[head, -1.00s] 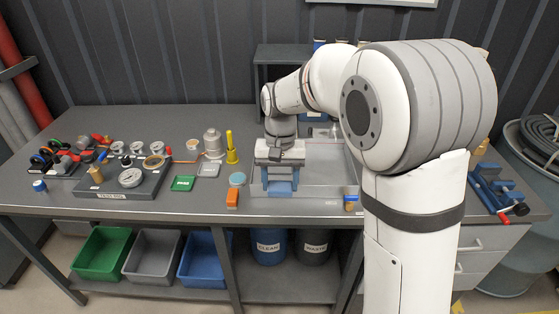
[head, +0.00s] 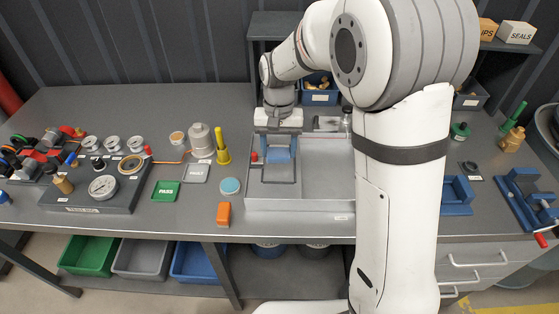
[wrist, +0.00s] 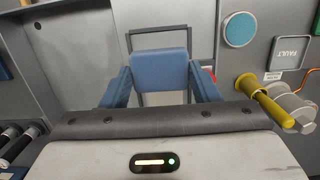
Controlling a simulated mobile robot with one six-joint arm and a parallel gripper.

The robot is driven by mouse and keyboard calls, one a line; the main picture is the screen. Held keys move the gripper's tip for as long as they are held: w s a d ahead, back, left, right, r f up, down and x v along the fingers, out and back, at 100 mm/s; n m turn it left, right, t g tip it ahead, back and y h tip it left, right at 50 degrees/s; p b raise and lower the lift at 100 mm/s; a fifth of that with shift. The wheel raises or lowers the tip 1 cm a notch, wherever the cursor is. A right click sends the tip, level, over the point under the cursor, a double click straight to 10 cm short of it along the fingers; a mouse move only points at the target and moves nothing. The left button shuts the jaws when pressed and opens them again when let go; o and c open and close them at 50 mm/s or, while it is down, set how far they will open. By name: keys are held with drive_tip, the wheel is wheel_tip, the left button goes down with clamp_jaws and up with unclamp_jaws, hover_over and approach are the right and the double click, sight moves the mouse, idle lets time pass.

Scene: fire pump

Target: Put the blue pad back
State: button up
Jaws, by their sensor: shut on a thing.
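The blue pad (head: 279,155) is a flat, light-blue rectangular block. My gripper (head: 278,150) points down and is shut on it, one blue finger on each side. In the wrist view the pad (wrist: 160,70) sits between the fingers of my gripper (wrist: 160,84). The pad is over the left part of the grey tray (head: 300,204). A dark rectangular outline (head: 279,181) on the tray floor shows in front of the pad; in the wrist view the outline (wrist: 158,32) runs out beyond the pad's edge. The height of the pad above the floor is hard to judge.
A red-topped object (head: 254,156) stands close left of the fingers. Left of the tray are a yellow funnel-like piece (head: 223,150), a round blue disc (head: 230,186) and an orange block (head: 223,213). Tools crowd the tray's back. The tray's front right is clear.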

sight(279, 172)
drive_tip(key=shift+f+p, duration=0.3)
drive_tip(key=shift+f, duration=2.7)
